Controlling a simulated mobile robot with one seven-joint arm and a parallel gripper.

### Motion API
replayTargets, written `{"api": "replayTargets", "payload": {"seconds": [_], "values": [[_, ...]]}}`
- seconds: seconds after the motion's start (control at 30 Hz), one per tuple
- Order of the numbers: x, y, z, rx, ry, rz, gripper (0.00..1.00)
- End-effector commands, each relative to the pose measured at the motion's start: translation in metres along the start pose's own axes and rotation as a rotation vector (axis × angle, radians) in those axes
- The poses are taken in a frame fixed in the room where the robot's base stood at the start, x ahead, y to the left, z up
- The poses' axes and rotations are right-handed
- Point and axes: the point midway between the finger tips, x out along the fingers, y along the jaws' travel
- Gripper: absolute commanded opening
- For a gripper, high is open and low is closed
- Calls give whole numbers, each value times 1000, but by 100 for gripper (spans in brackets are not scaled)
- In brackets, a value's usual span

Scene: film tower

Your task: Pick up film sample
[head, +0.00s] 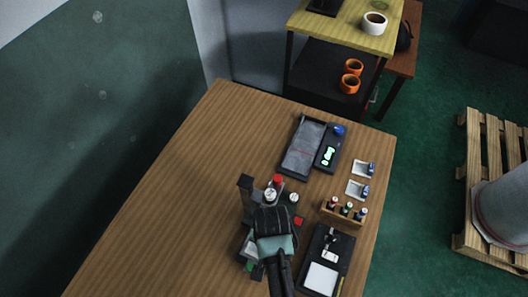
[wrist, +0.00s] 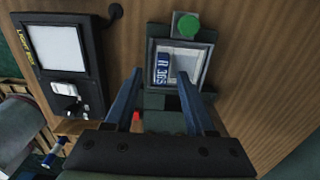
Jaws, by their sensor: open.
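In the wrist view, a pale sheet with a blue label, probably the film sample (wrist: 176,66), lies in a dark frame (wrist: 207,65) on the wooden table. My gripper (wrist: 160,76) is open, its two fingers reaching toward the label end of the sheet. I see nothing held between them, and cannot tell how far above the sheet they are. In the head view, my gripper (head: 275,230) is over a dark device (head: 246,190) at the table's front. The arm hides most of that device, and the sheet cannot be made out clearly there.
A light box (wrist: 62,48) stands left of my gripper in the wrist view, and right of it in the head view (head: 322,278). A small bottle rack (head: 343,212), two white trays (head: 357,188) and a grey tray (head: 304,148) lie behind. The table's left (head: 160,210) is clear.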

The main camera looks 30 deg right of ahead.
Motion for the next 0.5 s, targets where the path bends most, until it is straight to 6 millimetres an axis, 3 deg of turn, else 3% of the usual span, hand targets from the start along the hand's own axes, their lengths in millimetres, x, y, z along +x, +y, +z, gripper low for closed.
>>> {"api": "replayTargets", "payload": {"seconds": [0.13,0.37,0.5], "values": [[12,0,0,0,1,-1,55],[14,-1,-1,0,3,-1,55],[14,-1,-1,0,3,-1,32]]}}
